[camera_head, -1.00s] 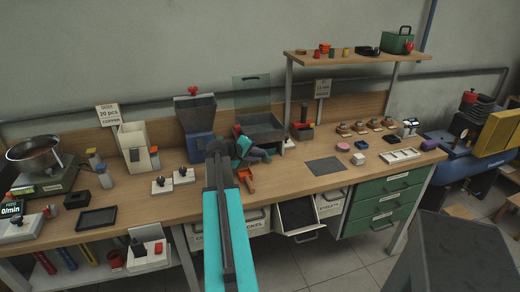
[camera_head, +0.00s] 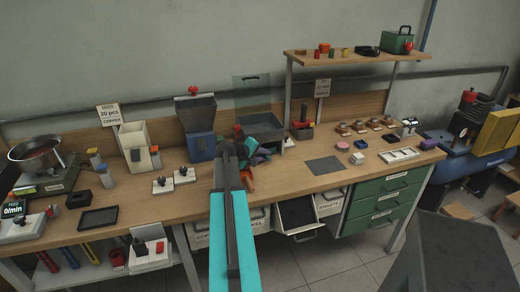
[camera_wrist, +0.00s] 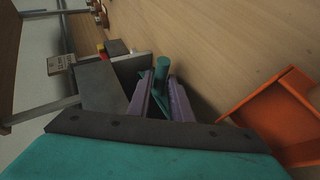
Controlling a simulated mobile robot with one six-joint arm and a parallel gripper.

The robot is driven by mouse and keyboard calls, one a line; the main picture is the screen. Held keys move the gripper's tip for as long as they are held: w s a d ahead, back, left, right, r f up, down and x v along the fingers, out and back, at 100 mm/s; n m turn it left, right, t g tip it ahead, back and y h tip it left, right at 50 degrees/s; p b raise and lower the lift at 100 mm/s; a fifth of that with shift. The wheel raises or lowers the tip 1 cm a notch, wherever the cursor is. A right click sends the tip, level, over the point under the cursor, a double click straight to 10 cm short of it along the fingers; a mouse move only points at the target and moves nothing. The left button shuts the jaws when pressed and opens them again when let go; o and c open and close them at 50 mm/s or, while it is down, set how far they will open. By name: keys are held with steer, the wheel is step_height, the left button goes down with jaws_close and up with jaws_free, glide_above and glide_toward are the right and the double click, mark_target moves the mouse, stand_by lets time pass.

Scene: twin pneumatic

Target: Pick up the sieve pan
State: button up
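I take the sieve pan to be the dark grey tray-like body (camera_wrist: 100,88) left of my fingers in the wrist view, though its identity is not certain. A green cylinder (camera_wrist: 162,67), which looks like a handle, stands beside it, at the fingertips. My gripper (camera_wrist: 160,84) has purple fingers spread apart around or just short of this cylinder; firm contact does not show. In the head view my gripper (camera_head: 260,152) is low over the bench in front of the grey pan (camera_head: 261,124), and my arm hides part of this spot.
An orange scoop-like tray (camera_wrist: 275,115) lies close right of my gripper in the wrist view. A blue-based hopper machine (camera_head: 199,125) stands left of my gripper. A red-topped block (camera_head: 302,130) stands right.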

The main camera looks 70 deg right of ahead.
jaws_close()
steer(key=shift+r, duration=0.1)
steer(key=shift+r+b, duration=0.6)
steer(key=shift+r, duration=0.8)
steer(key=shift+s+a+r, duration=0.1)
steer(key=shift+r, duration=0.15)
steer(key=s+a+b, duration=0.1)
steer(key=s+a, duration=0.2)
steer(key=a, duration=0.1)
steer(key=s+a+b, duration=0.1)
steer(key=s+a, duration=0.2)
steer(key=s+a+b, duration=0.1)
steer(key=s+a, duration=0.2)
steer(key=a, duration=0.1)
steer(key=shift+s+a, duration=0.25)
steer(key=shift+a, duration=0.1)
steer(key=shift+w+d+f+b, duration=0.1)
steer(key=shift+d+f+b, duration=0.15)
steer(key=shift+b, duration=0.85)
steer(key=b, duration=0.8)
steer(key=shift+s+r, duration=0.1)
steer(key=shift+s, duration=0.15)
steer(key=s+a+b, duration=0.1)
steer(key=b, duration=0.9)
steer(key=shift+a, duration=0.25)
